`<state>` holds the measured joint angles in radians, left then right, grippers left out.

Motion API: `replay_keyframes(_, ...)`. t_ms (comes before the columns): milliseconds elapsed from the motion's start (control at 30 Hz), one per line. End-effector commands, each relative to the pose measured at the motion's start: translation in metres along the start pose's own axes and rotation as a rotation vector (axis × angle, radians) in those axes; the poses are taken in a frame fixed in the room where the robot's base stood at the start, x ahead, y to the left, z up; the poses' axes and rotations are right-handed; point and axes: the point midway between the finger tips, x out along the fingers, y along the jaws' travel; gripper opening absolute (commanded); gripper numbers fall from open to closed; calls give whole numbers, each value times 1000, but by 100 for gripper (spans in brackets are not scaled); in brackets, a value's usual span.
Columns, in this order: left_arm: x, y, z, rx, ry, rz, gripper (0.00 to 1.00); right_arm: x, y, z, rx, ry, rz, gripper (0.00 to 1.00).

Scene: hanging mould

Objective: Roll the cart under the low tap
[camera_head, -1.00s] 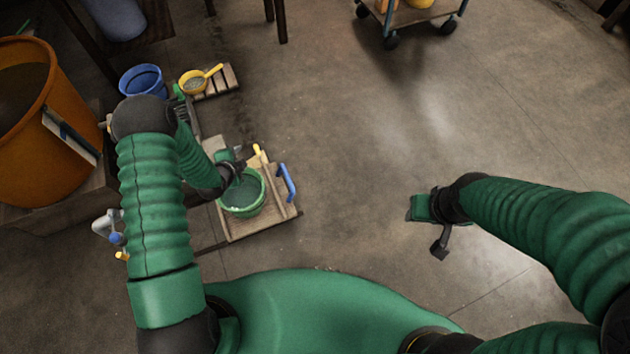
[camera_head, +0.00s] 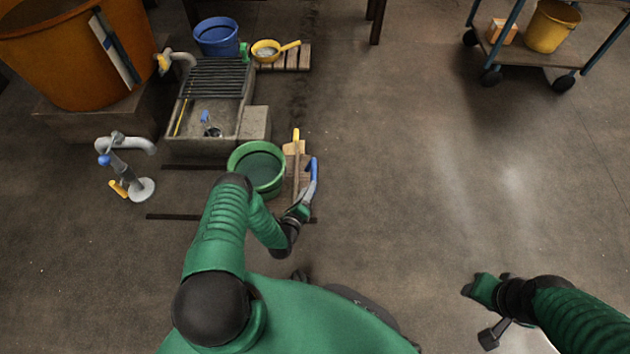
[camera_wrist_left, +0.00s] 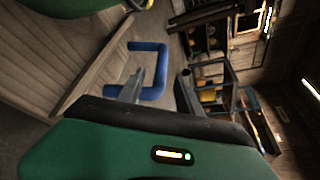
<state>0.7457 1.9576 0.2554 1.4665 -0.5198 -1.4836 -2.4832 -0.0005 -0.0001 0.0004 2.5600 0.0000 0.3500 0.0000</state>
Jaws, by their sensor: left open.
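The low wooden cart (camera_head: 303,183) carries a green bucket (camera_head: 257,167) and has a blue handle (camera_head: 313,176) on its right side. My left arm hides its front part. A grey tap (camera_head: 125,144) on a short floor post stands left of the cart, apart from it. My left gripper (camera_head: 302,212) is open at the handle's near end. In the left wrist view the blue handle (camera_wrist_left: 161,72) shows between and beyond the spread fingers; contact cannot be told. My right gripper (camera_head: 487,312) is over bare floor at the lower right, away from the cart.
Dark floor strips (camera_head: 172,217) run left from the cart. A stone sink (camera_head: 197,145) stands behind it, beside an orange barrel (camera_head: 75,60) with its own tap (camera_head: 178,58). A wheeled trolley (camera_head: 530,57) is at the upper right. The middle floor is clear.

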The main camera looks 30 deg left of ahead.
Motion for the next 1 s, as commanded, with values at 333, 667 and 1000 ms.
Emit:
replay_keyframes(333, 74, 5, -1, -4, -1, 0, 41, 48, 0, 11, 1, 0, 0, 43)
replay_keyframes(667, 80, 1, 0, -3, 2, 1, 41, 48, 0, 11, 1, 0, 0, 43)
replay_keyframes(1000, 80, 2, 0, -3, 2, 2, 0, 48, 0, 11, 1, 0, 0, 43)
